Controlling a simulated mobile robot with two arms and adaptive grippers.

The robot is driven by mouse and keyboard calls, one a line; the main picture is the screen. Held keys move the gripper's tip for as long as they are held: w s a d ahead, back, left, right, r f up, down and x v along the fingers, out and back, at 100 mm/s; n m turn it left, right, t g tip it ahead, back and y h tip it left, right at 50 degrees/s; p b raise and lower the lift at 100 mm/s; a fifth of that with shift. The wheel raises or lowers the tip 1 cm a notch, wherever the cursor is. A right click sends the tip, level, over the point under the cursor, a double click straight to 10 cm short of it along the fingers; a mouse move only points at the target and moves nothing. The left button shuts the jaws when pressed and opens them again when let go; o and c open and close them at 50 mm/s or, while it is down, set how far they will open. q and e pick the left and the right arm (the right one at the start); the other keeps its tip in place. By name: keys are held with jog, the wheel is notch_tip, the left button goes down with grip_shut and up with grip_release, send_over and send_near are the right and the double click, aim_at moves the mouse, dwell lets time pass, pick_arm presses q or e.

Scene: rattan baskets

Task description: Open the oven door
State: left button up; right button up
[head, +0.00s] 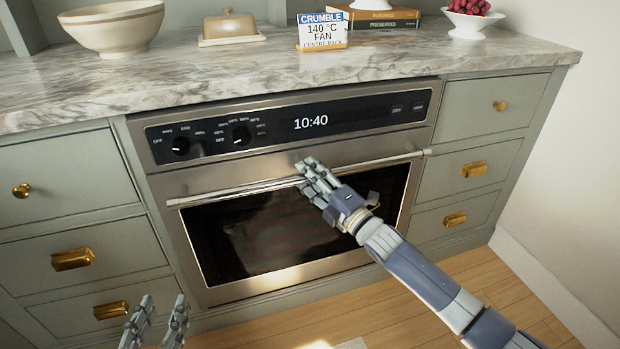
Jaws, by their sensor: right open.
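The oven (290,180) is built in under the marble counter, with a steel frame and a dark glass door (250,238). The door is shut. Its long bar handle (230,194) runs across the top of the door. My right gripper (309,167) is open, with its fingers over the middle of the handle; I cannot tell whether they touch it. It hides part of the handle and glass. My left gripper (158,312) is low at the bottom left edge, well away from the oven handle, its two fingers apart and partly cut off by the frame.
Grey-green drawers with brass pulls (73,259) flank the oven on both sides. On the counter (230,75) are a bowl (113,30), a butter dish (230,27), and a sign (322,32).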

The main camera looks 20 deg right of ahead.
grip_shut()
jog(key=shift+f, duration=0.1)
